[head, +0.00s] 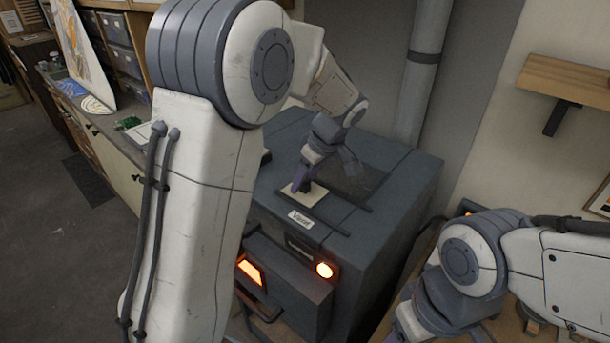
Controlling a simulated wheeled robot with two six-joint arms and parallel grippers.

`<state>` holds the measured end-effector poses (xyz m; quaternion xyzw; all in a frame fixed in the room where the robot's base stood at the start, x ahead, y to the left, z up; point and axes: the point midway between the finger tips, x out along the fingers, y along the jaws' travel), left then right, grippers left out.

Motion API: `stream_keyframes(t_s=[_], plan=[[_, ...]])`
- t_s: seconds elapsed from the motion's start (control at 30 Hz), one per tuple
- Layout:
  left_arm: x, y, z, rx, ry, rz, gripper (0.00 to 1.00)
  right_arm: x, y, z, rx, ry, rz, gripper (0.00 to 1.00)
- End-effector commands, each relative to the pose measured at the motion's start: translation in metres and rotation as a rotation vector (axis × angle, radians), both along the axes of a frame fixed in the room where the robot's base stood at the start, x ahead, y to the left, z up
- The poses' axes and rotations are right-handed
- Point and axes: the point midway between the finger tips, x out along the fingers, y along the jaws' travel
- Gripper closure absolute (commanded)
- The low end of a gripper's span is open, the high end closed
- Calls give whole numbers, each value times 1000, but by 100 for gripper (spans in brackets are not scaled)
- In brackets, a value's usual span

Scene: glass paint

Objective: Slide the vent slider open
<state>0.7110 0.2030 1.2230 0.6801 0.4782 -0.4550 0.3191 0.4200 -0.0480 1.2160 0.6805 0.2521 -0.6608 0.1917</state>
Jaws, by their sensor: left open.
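The vent slider is a pale plate (313,195) between dark rails on top of the dark grey kiln (400,190). A label reading "Vent" (300,219) lies just in front of it. My left gripper (300,187) reaches down from behind to the left part of the plate, with its purple fingertips at a small dark knob there. The jaws are open; whether the fingers touch the knob is too small to tell. My right arm shows at the lower right, and its gripper is cut off at the bottom edge.
A wooden shelf (565,78) is on the right wall. A cabinet counter stands at left.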

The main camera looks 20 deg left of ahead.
Motion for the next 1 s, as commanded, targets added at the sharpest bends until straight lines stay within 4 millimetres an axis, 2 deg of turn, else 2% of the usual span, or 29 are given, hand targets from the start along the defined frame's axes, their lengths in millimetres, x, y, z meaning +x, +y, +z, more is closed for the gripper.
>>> stream_keyframes(t_s=[0.27,0.3,0.43,0.47,1.0], plan=[[1,0,-3,0,-1,-2,43,0,0,0,0,0,0,48],[1,0,-3,0,-1,-2,46,0,0,0,0,0,0,48],[1,-1,-2,0,-1,-3,96,0,0,0,0,0,0,48],[1,-1,-2,0,-1,-3,100,0,0,1,0,0,0,48],[1,-1,-2,0,-1,-3,100,0,0,1,0,0,0,48]])
